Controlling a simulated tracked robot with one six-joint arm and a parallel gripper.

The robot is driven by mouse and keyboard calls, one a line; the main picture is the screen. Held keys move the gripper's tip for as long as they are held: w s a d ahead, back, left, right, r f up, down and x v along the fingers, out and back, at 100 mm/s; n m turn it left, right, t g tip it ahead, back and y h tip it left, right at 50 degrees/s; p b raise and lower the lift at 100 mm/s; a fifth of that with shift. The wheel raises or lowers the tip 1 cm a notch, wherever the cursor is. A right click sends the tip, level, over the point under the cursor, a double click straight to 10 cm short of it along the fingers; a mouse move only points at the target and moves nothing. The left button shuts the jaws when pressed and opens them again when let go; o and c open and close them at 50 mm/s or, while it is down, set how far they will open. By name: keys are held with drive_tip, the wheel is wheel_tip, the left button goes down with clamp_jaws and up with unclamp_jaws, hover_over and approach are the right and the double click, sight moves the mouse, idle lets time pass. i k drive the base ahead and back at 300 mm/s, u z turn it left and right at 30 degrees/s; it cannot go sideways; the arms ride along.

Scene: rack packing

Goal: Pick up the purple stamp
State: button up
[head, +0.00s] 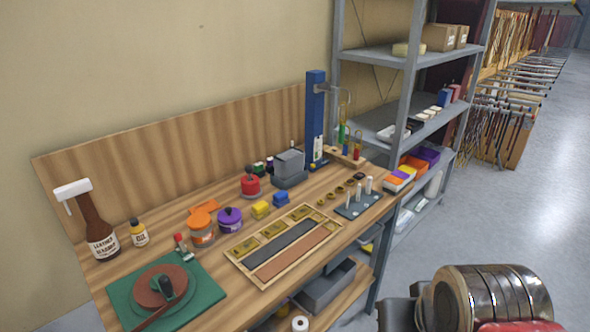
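A small purple item (270,165) stands at the back of the wooden workbench (190,285), between a green item (259,168) and a grey box (290,163). It is partly hidden and too small to tell for sure that it is the purple stamp. A larger round purple container (230,222) with a dark knob stands near the bench middle. My arm shows at the bottom right, off the bench. Dark grey parts at its left end look like my gripper (400,312), cut off by the frame edge. Its fingers cannot be made out, and it is far from both purple things.
Orange (202,232) and red (250,186) containers, yellow (260,210) and blue (281,199) blocks crowd the bench middle. A framed tray (240,262) lies in front. A brown bottle (97,225) and green mat (205,282) are left. A grey shelf rack (405,95) stands right.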

sight(269, 168)
drive_tip(key=z, duration=0.4)
drive_tip(key=k, duration=0.55)
drive_tip(key=z, duration=0.7)
drive_tip(key=k, duration=0.45)
drive_tip(key=z, duration=0.05)
drive_tip(key=i, duration=1.5)
drive_tip(key=u, duration=0.75)
drive_tip(key=i, duration=0.6)
drive_tip(key=u, duration=1)
drive_tip(key=i, duration=0.85)
drive_tip(key=u, duration=0.6)
